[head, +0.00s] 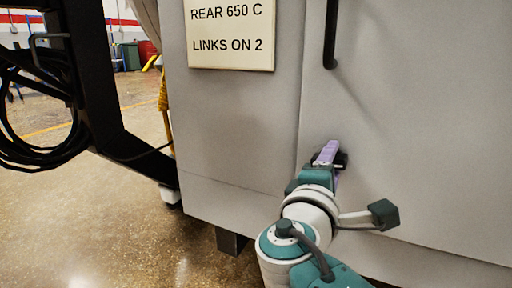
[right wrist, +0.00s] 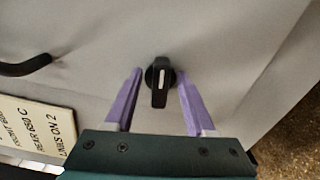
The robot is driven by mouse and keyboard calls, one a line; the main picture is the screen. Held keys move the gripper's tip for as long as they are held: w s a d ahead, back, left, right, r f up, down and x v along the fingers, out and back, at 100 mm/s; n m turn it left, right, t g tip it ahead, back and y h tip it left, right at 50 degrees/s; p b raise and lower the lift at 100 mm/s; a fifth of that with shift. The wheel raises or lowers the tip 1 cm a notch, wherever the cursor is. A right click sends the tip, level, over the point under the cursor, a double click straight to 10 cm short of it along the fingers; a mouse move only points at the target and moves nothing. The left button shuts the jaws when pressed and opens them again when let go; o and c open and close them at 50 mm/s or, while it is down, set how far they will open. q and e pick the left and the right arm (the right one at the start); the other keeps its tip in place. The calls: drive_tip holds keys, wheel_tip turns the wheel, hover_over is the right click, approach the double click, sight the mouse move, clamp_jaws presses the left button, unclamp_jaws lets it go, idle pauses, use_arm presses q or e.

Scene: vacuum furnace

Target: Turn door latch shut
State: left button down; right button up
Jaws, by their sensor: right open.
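The door latch (right wrist: 160,80) is a black knob with a white mark on its short handle, mounted on the grey cabinet door (head: 420,130). In the right wrist view it sits between the two purple fingers of my right gripper (right wrist: 158,95). The fingers are apart, one on each side, with a gap to the latch. In the head view my right gripper (head: 328,155) is up at the door, and the latch is mostly hidden behind it. My left gripper is not in view.
A black bar handle (head: 331,35) stands on the door above my gripper. A sign (head: 231,34) reading "REAR 650 C LINKS ON 2" is on the panel to the left. A black frame with coiled cables (head: 40,140) is at far left. Open floor (head: 80,220) lies at lower left.

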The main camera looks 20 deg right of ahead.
drive_tip(key=shift+w+d, duration=0.2)
drive_tip(key=shift+s+a, duration=0.1)
drive_tip(key=shift+a, duration=0.1)
drive_tip(key=shift+c, duration=0.8)
clamp_jaws()
